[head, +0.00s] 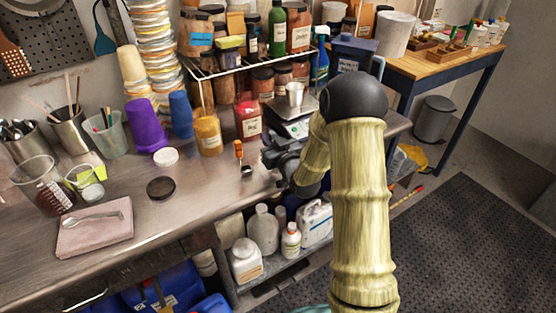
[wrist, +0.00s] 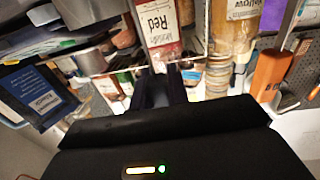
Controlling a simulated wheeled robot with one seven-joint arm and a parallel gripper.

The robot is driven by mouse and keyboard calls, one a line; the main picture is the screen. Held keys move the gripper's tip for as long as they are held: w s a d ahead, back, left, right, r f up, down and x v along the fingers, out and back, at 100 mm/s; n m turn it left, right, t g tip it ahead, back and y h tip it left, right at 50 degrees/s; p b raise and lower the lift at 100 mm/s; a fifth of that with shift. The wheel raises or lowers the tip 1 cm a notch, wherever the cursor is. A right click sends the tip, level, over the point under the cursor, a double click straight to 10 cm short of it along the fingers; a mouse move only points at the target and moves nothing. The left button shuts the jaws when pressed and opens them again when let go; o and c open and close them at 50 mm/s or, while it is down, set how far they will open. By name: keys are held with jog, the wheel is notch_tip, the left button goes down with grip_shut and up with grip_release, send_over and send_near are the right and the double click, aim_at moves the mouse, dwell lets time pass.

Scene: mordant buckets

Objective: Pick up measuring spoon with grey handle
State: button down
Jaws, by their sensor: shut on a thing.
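A pale grey, long-handled spoon (head: 95,217) lies on a folded pink cloth (head: 88,239) at the left of the bench in the head view. A small orange-handled tool (head: 239,150), possibly another measuring spoon, shows just left of my gripper, above a small dark, bowl-like end. My gripper (head: 262,157) is low over the bench, in front of the red-labelled jar (head: 248,118). In the wrist view its dark fingers (wrist: 165,82) are close together. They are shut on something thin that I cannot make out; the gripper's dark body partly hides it.
A black lid (head: 160,188) and a white lid (head: 166,157) lie on the bench. A yellow jar (head: 208,135), purple cup (head: 147,127) and scale (head: 291,112) stand behind. A wire shelf (head: 235,67) holds jars. The front bench right of the cloth is mostly clear.

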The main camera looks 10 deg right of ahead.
jog(key=shift+r, duration=0.15)
notch_tip(320, 180, up, 10)
dwell(0.6)
jog(key=shift+d+f, duration=0.15)
jog(key=shift+f, duration=0.05)
dwell(1.6)
